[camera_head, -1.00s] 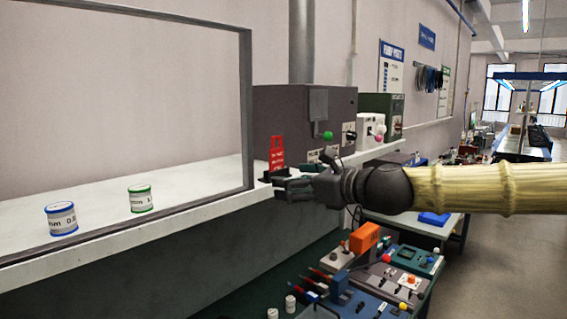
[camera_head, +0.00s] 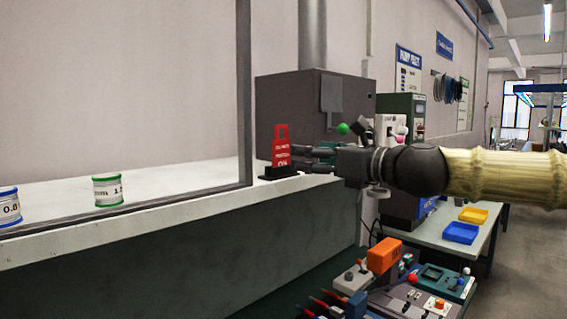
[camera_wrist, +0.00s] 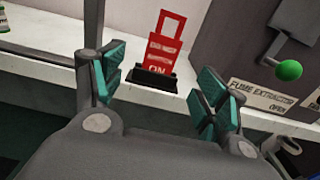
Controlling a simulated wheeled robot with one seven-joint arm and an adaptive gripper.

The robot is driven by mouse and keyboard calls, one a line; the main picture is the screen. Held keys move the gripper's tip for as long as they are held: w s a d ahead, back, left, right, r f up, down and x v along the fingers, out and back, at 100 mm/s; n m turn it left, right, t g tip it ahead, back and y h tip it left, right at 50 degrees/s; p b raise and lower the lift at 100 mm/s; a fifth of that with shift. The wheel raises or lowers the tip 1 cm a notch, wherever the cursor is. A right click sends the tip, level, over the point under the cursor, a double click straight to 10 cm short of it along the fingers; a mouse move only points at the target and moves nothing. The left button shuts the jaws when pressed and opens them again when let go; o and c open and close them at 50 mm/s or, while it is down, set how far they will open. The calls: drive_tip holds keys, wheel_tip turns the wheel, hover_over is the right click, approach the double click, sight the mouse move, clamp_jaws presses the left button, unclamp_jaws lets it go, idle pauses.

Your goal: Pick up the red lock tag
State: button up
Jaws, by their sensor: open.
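The red lock tag (camera_head: 281,148) stands upright in a small black holder (camera_head: 278,172) at the edge of the white ledge, next to the dark frame post. It has a loop at the top and white lettering. In the wrist view the tag (camera_wrist: 164,48) shows ahead, between and beyond my fingertips. My gripper (camera_head: 315,158) comes in from the right at about the tag's height. In the wrist view its teal-padded fingers (camera_wrist: 157,92) are spread wide with nothing between them. In the head view the fingertips look close to the tag; contact cannot be told.
A grey fume extractor box (camera_head: 310,115) with a green-knobbed lever (camera_wrist: 289,70) stands right of the tag. Two labelled spools, one green-rimmed (camera_head: 108,190) and one blue-rimmed (camera_head: 9,207), sit left on the ledge (camera_head: 160,212). A lower bench holds devices, including an orange one (camera_head: 384,256).

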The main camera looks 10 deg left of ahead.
sight(283, 153)
drive_tip(key=p+x, duration=0.1)
drive_tip(key=x, duration=0.3)
drive_tip(key=shift+w+a+p, duration=0.1)
drive_tip(key=shift+w+p, duration=0.2)
drive_tip(key=shift+p, duration=0.05)
drive_tip(key=shift+w+a+r+p, duration=0.1)
drive_tip(key=shift+w+a+p, duration=0.15)
drive_tip(key=shift+a+p, duration=0.3)
drive_tip(key=shift+f+p+x, duration=0.15)
drive_tip(key=shift+p+x, duration=0.4)
drive_tip(key=shift+x, duration=0.65)
drive_tip(key=shift+f+p+x, duration=0.1)
drive_tip(key=shift+p+x, duration=0.45)
drive_tip(key=shift+x, duration=0.6)
drive_tip(key=shift+d, duration=0.1)
drive_tip(key=c, duration=1.1)
